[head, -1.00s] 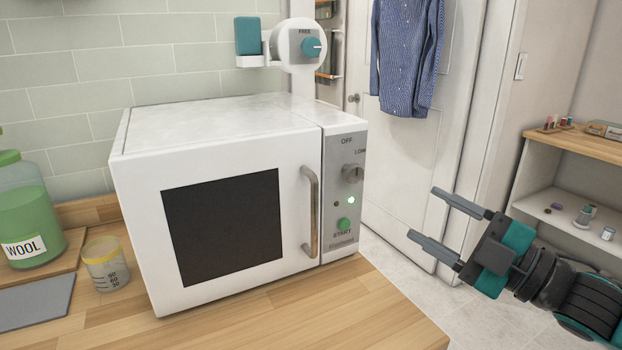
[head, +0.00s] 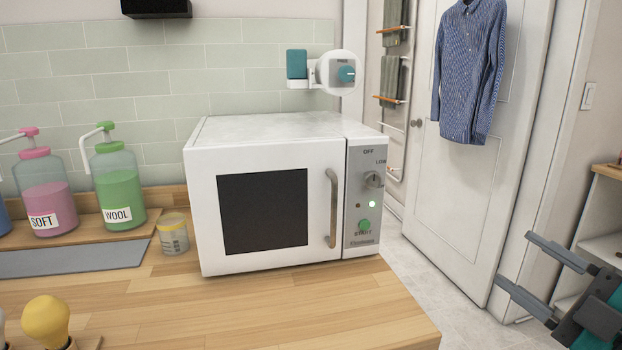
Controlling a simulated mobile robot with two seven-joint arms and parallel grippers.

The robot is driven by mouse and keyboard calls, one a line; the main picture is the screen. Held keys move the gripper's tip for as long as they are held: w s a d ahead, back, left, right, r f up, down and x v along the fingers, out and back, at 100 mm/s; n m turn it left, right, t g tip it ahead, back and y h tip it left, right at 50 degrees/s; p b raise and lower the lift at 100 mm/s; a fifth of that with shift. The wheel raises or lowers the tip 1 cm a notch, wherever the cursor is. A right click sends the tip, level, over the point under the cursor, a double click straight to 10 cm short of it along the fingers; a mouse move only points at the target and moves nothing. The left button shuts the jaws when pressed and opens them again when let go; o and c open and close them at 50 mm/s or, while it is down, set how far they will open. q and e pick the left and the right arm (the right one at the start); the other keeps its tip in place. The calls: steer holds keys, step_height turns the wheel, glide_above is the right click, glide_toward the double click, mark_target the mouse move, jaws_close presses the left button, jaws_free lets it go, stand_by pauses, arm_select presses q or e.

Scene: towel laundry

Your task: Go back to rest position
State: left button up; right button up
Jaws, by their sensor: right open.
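My right gripper (head: 519,264) is at the lower right edge of the head view. Its two grey fingers are apart with nothing between them. It is to the right of the counter, in front of the white door, and touches nothing that I can see. My left gripper is not in view. The white microwave (head: 265,205) stands on the wooden counter with its door shut, and a small light glows above its green START button (head: 364,226).
The wooden counter (head: 330,310) is bare in front of the microwave. A measuring cup (head: 173,238), a green WOOL bottle (head: 119,190) and a pink SOFT bottle (head: 47,198) stand to its left. A blue shirt (head: 468,75) hangs on the door. A shelf (head: 603,215) is at right.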

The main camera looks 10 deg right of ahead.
steer(key=s+d+f+m+g+h+p, duration=0.15)
steer(key=f+m+h, duration=0.3)
steer(key=f, duration=0.45)
steer(key=s+d+f+m+h, duration=0.1)
steer(key=d+f+m+h, duration=0.15)
steer(key=f+m, duration=0.45)
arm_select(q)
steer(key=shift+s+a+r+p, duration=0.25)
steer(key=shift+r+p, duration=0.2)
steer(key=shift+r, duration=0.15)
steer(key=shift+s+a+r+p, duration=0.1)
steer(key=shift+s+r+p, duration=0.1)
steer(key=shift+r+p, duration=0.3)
arm_select(e)
steer(key=s+a+f+m+g, duration=0.2)
steer(key=s+a+f, duration=0.1)
steer(key=a+f, duration=0.5)
steer(key=s+a+f+m+g, duration=0.2)
steer(key=a+f+g, duration=0.1)
steer(key=a+f, duration=0.6)
steer(key=shift+s+f, duration=0.4)
steer(key=shift+f, duration=0.4)
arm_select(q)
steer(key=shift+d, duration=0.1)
arm_select(e)
steer(key=shift+g, duration=0.25)
